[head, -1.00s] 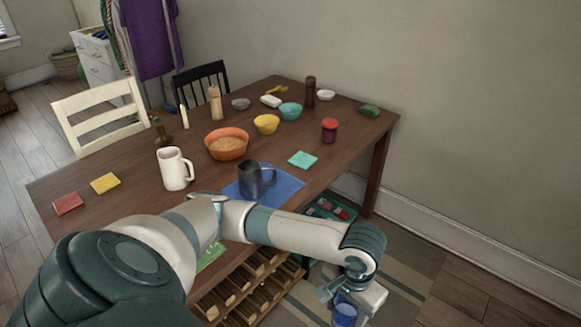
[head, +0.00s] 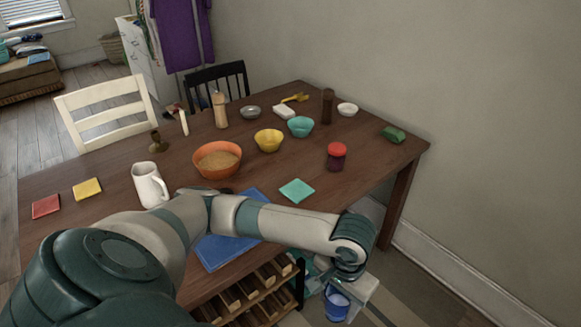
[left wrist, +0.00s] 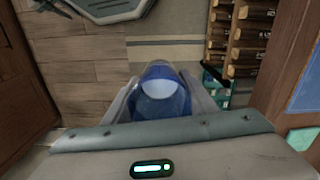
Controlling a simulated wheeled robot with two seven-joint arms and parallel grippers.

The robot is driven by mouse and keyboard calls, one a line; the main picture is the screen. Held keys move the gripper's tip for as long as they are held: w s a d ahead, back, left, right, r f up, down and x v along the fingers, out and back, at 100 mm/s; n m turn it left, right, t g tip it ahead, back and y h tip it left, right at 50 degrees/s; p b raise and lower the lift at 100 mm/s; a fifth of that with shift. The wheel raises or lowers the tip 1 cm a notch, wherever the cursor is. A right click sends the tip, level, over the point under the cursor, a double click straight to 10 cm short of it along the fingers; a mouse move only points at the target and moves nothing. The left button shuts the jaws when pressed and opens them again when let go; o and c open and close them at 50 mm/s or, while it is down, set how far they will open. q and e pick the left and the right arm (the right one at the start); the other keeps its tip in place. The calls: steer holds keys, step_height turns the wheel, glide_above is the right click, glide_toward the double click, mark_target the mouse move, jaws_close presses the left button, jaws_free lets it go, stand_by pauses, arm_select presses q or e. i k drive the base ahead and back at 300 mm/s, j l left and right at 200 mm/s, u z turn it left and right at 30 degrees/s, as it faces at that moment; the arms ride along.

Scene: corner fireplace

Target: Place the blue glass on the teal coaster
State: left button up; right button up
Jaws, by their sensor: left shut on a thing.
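The blue glass (head: 336,303) is held in my left gripper (head: 340,288), in front of the table's near right edge and lower than the tabletop. In the left wrist view the glass (left wrist: 163,98) sits between the two fingers of the gripper (left wrist: 163,95), which are shut on it. The teal coaster (head: 297,191) lies flat and bare on the table, right of the blue mat; what may be a corner of it shows in the left wrist view (left wrist: 303,139). My right gripper is in neither view.
The wooden table (head: 262,178) also bears a blue mat (head: 222,252), a white mug (head: 150,185), an orange bowl (head: 217,159) and a red-lidded jar (head: 336,156). A bottle rack (head: 250,296) stands below its near edge. Bare wood surrounds the coaster.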

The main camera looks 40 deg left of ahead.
mark_target(297, 190)
steer(key=i+u, duration=0.35)
steer(key=i+l+u, duration=0.15)
steer(key=u, duration=0.2)
steer(key=i+l+u, duration=0.2)
steer(key=u, duration=0.15)
steer(key=i+l+u, duration=0.6)
steer(key=i+l, duration=0.05)
